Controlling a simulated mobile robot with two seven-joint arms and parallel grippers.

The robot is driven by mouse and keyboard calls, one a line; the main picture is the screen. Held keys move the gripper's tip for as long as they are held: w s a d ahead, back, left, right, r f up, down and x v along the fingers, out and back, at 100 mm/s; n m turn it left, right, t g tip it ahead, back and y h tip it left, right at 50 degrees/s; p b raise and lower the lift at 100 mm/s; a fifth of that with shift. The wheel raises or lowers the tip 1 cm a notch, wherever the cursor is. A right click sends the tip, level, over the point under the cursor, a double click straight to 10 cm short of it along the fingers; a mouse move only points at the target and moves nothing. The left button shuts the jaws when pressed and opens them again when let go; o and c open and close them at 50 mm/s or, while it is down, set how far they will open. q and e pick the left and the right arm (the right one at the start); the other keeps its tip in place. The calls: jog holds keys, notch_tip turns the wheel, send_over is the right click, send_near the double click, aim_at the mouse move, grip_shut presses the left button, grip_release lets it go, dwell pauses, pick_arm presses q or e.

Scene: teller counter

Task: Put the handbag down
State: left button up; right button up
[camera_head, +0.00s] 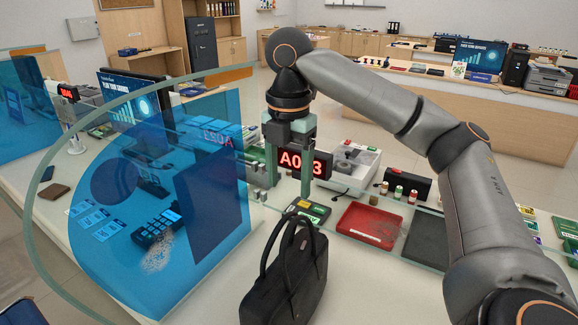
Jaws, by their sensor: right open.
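The black handbag (287,280) stands upright on the pale counter (217,290) at the bottom middle, its two handles raised. My right gripper (289,189) is open and empty, with its fingers pointing down. Its fingertips show just above the tops of the handles in the picture and look apart from them. The exact depth between fingers and handles is hard to judge. The bag's underside is cut close to the lower picture edge. My left gripper is not in view.
A curved blue glass screen (150,200) stands left of the bag. A red tray (369,225), a dark tray (426,240) and a card terminal (308,211) lie behind and right of it. A lit number display (305,161) is behind my gripper.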

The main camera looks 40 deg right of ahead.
jog(key=shift+r, duration=1.1)
